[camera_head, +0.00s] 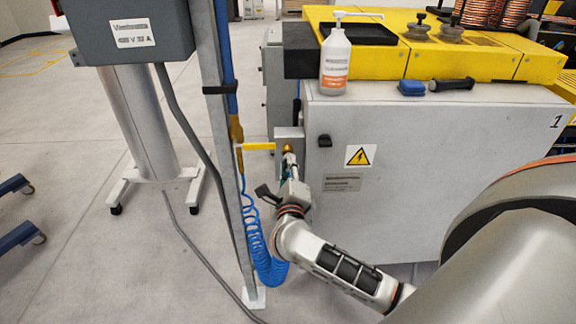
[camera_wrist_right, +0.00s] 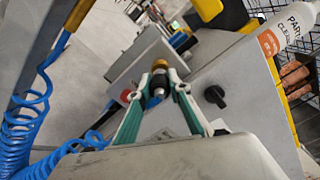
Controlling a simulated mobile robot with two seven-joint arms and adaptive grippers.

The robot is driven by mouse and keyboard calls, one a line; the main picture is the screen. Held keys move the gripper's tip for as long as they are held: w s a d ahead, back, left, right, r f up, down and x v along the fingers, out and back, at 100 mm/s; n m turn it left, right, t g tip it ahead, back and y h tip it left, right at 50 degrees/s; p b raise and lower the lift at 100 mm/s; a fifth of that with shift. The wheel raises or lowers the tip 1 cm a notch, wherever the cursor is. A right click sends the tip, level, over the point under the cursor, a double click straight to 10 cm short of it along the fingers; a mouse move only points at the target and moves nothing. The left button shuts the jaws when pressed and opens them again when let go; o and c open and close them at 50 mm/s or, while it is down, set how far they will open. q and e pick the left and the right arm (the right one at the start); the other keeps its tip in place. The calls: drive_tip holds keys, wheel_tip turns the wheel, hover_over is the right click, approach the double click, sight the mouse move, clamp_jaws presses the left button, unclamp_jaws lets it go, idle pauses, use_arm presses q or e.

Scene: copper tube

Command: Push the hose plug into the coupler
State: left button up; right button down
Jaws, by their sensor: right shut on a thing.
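The brass coupler (camera_head: 288,149) sticks out from a grey plate on the left side of the white cabinet; it also shows in the right wrist view (camera_wrist_right: 160,64). My right gripper (camera_head: 290,168) is just below it. Its green fingers (camera_wrist_right: 159,88) are shut on the hose plug (camera_wrist_right: 159,82), a small metal piece between the fingertips. The plug is in line with the coupler and seems to meet it; how deep it sits cannot be told. The blue coiled hose (camera_head: 262,250) hangs below the gripper, its end hidden by the hand. My left gripper is out of view.
A grey post (camera_head: 221,130) stands left of my right gripper, with a yellow lever (camera_head: 258,146) between post and plate. The white cabinet (camera_head: 430,180) is close on the right, with a black knob (camera_head: 324,141).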

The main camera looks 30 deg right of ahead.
drive_tip(key=shift+x, duration=0.8)
idle(0.8)
drive_tip(key=c, duration=1.8)
unclamp_jaws()
drive_tip(key=shift+s, duration=0.15)
drive_tip(key=s+a+r+n+t+y, duration=0.2)
drive_tip(key=s+a+n, duration=0.2)
drive_tip(key=s+a, duration=0.15)
drive_tip(key=s+a+r+n+t+y, duration=0.1)
drive_tip(key=s+a+r+n+t, duration=0.15)
drive_tip(key=s+a+n, duration=0.3)
drive_tip(key=s+a+f+n+y, duration=0.3)
drive_tip(key=a+f+n+y, duration=0.5)
drive_tip(key=n, duration=0.5)
drive_tip(key=s+f+n+g, duration=0.3)
drive_tip(key=s+f+n, duration=0.1)
drive_tip(key=f, duration=0.3)
drive_tip(key=s+f+n+g, duration=0.3)
drive_tip(key=s+f+n, duration=0.1)
drive_tip(key=f, duration=0.3)
drive_tip(key=s+d+f+n+g, duration=0.1)
drive_tip(key=s+f+n+g, duration=0.2)
drive_tip(key=f, duration=0.4)
drive_tip(key=shift+s+d+f+n+y, duration=0.1)
drive_tip(key=shift+s+f+n+y, duration=0.25)
drive_tip(key=shift+s+n, duration=0.2)
